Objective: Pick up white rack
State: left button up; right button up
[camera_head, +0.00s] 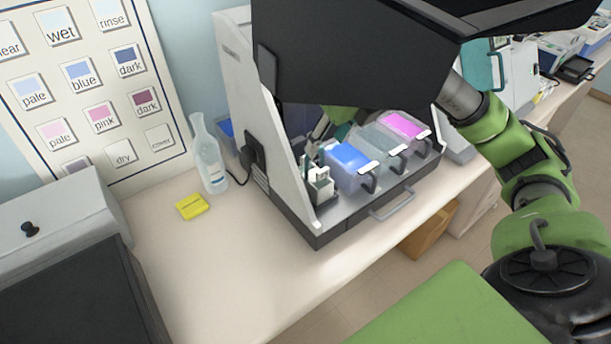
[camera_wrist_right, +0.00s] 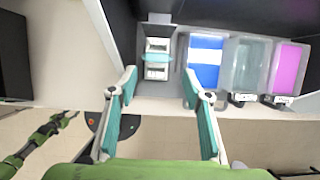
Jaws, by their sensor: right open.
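The white rack (camera_head: 320,185) stands upright at the left end of the staining station's tray, left of the blue bath. In the right wrist view the rack (camera_wrist_right: 157,58) lies ahead of my right gripper (camera_wrist_right: 159,85), between the lines of its teal fingers. The fingers are spread open and empty, with the rack apart from their tips. In the head view the station's dark hood hides most of my right gripper. In the right wrist view a green arm of mine shows small at lower left; its gripper is too small to read.
The blue bath (camera_head: 348,166), a grey bath (camera_head: 378,149) and a magenta bath (camera_head: 405,128) stand in a row right of the rack. The station's side wall (camera_head: 262,130) rises close on the left. A bottle (camera_head: 209,158) and yellow block (camera_head: 192,206) stand on the bench outside.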

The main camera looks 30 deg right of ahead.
aim_at(318, 154)
jog(key=p+x, duration=0.1)
jog(key=x, duration=0.4)
jog(key=shift+w+a+f, duration=0.1)
jog(key=shift+w+f, duration=0.1)
jog(key=shift+f, duration=0.05)
jog(key=shift+w+a+f+p, duration=0.1)
jog(key=shift+w+f+p, duration=0.1)
jog(key=shift+f+p, duration=0.25)
jog(key=p+x, duration=0.2)
jog(key=x, duration=0.1)
jog(key=shift+w+a+f, duration=0.1)
jog(key=shift+w+f, duration=0.05)
jog(key=shift+w, duration=0.15)
jog(key=shift+w+f, duration=0.25)
jog(key=shift+f, duration=0.2)
jog(key=c, duration=0.9)
